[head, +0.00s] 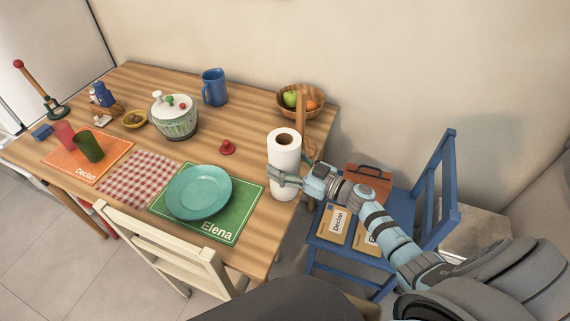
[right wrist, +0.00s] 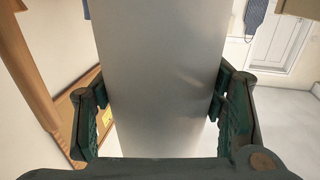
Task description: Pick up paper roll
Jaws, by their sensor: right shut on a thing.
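The white paper roll (head: 285,160) is upright at the right end of the wooden table in the head view, its brown core facing up. My right gripper (head: 284,177) is shut around its lower half. In the right wrist view the roll (right wrist: 160,75) fills the middle, with a dark green finger on each side of it, at the right gripper (right wrist: 162,115). I cannot tell whether the roll's base touches the table. My left gripper is not in view.
A teal plate (head: 198,192) lies on a green placemat (head: 234,221) left of the roll. A wooden bowl of fruit (head: 299,99) is behind it. A blue chair (head: 447,185) stands right of the table, a cream chair (head: 165,246) in front.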

